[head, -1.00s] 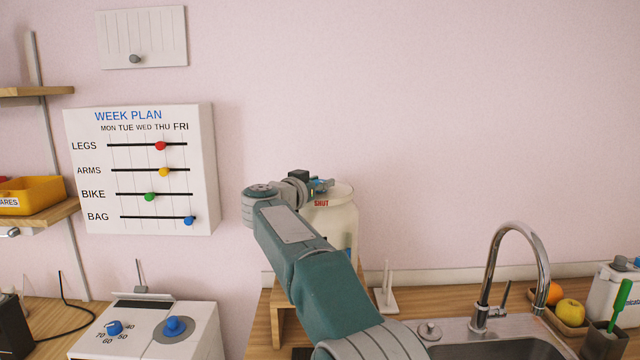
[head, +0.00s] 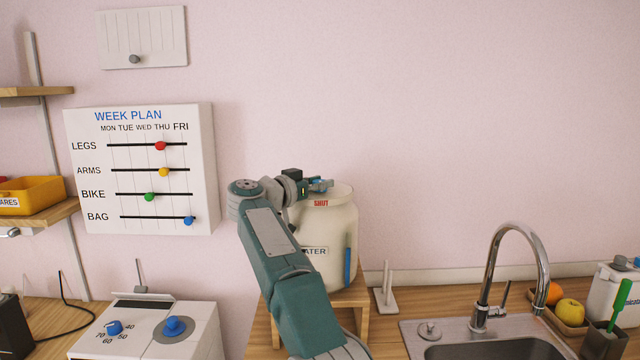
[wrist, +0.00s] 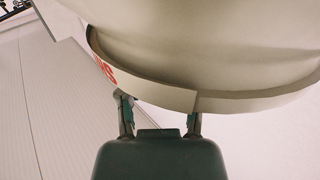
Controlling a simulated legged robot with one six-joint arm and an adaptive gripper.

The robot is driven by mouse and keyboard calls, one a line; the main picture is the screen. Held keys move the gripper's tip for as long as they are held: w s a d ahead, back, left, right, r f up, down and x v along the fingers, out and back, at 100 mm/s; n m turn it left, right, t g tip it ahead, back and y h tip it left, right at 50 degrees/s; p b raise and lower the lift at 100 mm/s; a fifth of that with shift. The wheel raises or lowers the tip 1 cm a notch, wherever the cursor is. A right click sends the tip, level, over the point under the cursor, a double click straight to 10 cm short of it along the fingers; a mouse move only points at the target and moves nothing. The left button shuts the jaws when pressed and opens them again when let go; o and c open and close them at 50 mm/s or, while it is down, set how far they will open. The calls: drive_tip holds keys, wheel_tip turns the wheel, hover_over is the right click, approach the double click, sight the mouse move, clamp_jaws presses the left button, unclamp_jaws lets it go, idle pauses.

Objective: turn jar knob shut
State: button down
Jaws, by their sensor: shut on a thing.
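The cream jar (head: 335,232) stands upright on a small wooden stand, with a partly covered "WATER" label on its front. Red "SHUT" lettering (head: 321,203) is on the rim of its top. My gripper (head: 322,185) reaches in from the left, level with the jar's top. A small blue part shows at its fingertips, but I cannot make out the knob's shape. In the wrist view, the two fingers (wrist: 160,118) are set apart and their tips go behind the jar's pale rim (wrist: 150,90). The rim hides what lies between them; they are shut on the knob.
The wooden stand (head: 357,298) is on the counter beside the sink (head: 495,350) and tap (head: 540,265). A white prong stand (head: 386,290) is just right of the jar. The week plan board (head: 140,170) hangs left of my arm. The wall above the jar is clear.

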drive_tip(key=shift+a+r, duration=0.1)
idle(0.6)
drive_tip(key=shift+c, duration=1.3)
unclamp_jaws()
drive_tip(key=shift+a, duration=0.2)
drive_tip(key=v, duration=1.2)
drive_tip(key=shift+w, duration=0.15)
